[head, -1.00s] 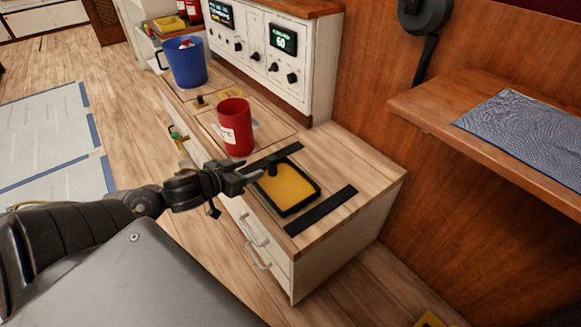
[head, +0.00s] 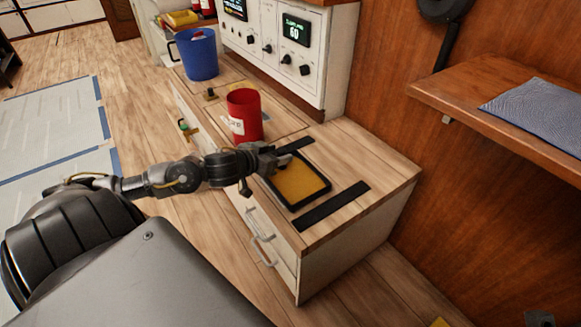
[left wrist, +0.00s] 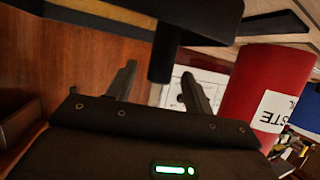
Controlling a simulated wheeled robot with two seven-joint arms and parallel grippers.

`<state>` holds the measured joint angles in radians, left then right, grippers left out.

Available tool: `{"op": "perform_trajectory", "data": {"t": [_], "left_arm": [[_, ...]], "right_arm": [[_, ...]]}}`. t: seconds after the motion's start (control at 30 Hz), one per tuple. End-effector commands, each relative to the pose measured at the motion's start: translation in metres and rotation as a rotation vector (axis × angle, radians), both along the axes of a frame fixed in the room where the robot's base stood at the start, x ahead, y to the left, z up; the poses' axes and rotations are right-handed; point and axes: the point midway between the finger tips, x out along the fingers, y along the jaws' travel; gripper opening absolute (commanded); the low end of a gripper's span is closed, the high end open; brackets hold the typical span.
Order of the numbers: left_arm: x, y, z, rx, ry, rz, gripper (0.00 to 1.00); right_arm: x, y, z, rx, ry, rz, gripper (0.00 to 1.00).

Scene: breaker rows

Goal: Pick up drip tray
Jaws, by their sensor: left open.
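The drip tray (head: 302,181) is a shallow black tray with a yellow-orange inside, lying on the wooden counter top between two black strips. In the left wrist view, which looks upside down, its dark underside or rim (left wrist: 150,12) fills the top, with a black post (left wrist: 161,50) standing from it. My left gripper (head: 279,160) is at the tray's far left corner and hides the post in the head view. Its two fingers (left wrist: 158,88) are open, one on each side of the post, with gaps visible. My right gripper is not in view.
A red labelled can (head: 244,115) stands close behind my left gripper and also shows in the left wrist view (left wrist: 262,90). A blue bucket (head: 198,55) stands farther back. A control panel (head: 275,45) backs the counter. A wooden shelf (head: 450,95) juts out at right.

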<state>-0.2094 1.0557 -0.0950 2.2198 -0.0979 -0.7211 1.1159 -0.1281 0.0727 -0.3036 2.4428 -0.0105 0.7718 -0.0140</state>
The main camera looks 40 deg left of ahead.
Motion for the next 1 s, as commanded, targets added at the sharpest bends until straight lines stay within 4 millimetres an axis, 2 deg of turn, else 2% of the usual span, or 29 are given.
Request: {"op": "perform_trajectory", "data": {"t": [0.2, 0.5, 0.9, 1.0], "left_arm": [[0.019, 0.0, -0.008, 0.0, -0.002, 0.001, 0.52], [0.022, -0.001, -0.009, 0.0, 0.001, 0.0, 0.52], [0.021, 0.0, -0.009, 0.0, 0.0, 0.0, 0.01], [0.021, 0.0, -0.009, 0.0, 0.0, 0.0, 0.0]], "right_arm": [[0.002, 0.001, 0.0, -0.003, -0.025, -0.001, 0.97], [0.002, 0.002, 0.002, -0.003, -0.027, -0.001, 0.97], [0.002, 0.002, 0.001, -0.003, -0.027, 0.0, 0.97], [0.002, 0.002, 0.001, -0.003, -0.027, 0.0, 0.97]]}}
